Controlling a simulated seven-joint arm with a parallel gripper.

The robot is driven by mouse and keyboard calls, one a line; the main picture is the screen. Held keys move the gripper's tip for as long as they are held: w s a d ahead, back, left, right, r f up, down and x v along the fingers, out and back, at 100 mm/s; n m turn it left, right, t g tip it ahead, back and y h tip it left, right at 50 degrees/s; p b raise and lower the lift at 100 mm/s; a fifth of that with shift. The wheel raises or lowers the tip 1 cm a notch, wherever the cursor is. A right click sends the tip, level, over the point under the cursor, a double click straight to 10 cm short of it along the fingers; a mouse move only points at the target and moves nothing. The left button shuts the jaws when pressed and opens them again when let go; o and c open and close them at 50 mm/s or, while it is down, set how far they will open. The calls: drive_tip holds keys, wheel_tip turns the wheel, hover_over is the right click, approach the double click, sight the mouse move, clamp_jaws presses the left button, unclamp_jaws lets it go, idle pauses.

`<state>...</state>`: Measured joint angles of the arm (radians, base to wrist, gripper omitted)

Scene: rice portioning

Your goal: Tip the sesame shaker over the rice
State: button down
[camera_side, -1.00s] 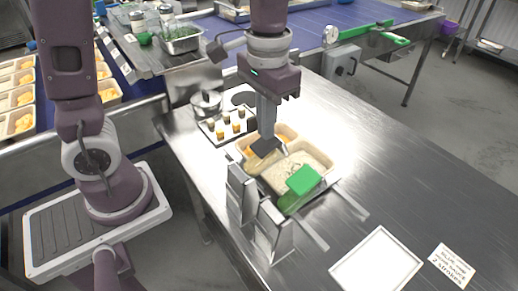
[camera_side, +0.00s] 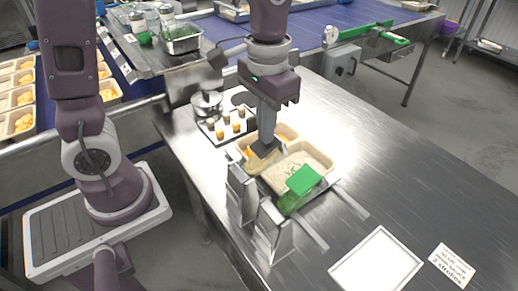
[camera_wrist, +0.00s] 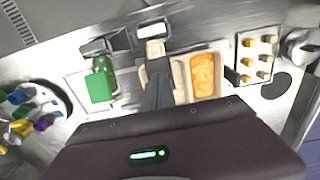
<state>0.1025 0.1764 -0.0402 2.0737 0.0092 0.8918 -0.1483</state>
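In the side view, two jars with pale lids, one (camera_side: 137,19) beside the other (camera_side: 166,14), stand on the back-left shelf. I cannot tell whether either is the sesame shaker. The rice (camera_side: 300,168) lies in the right part of a beige tray. My gripper (camera_side: 265,149) points down at the tray's left part, beside the rice. In the wrist view, my gripper's dark fingers (camera_wrist: 158,85) reach a pale beige piece (camera_wrist: 155,48), which I cannot identify. Whether they grip it is hidden. I see no shaker clearly between the fingers.
A green-topped tool (camera_side: 304,179) overlaps the rice compartment's front edge. Upright metal holders (camera_side: 241,195) stand before the tray. Orange food (camera_wrist: 203,75) fills a compartment to the right in the wrist view.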

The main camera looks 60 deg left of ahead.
sight(273, 143)
drive_tip(key=shift+f, duration=0.25)
drive_tip(key=shift+w+f, duration=0.3)
drive_tip(key=shift+f, duration=0.45)
drive_tip(key=shift+w+f, duration=0.3)
drive_tip(key=shift+f, duration=0.4)
drive_tip(key=shift+w+f, duration=0.3)
drive_tip(key=shift+f, duration=0.45)
drive_tip(key=shift+r, duration=0.15)
drive_tip(key=shift+s+r, duration=0.3)
drive_tip(key=shift+r, duration=0.65)
drive_tip(key=shift+s+r, duration=0.3)
drive_tip(key=shift+r, duration=0.7)
drive_tip(key=shift+s+r, duration=0.3)
drive_tip(key=shift+r, duration=0.65)
drive_tip(key=s+a+r+t, duration=0.2)
drive_tip(key=s+r, duration=0.1)
drive_tip(key=s, duration=0.3)
drive_tip(key=s+a+r+t, duration=0.2)
drive_tip(key=s+r+t, duration=0.1)
drive_tip(key=s, duration=0.4)
drive_tip(key=shift+s+r+t, duration=0.3)
drive_tip(key=shift+r, duration=0.15)
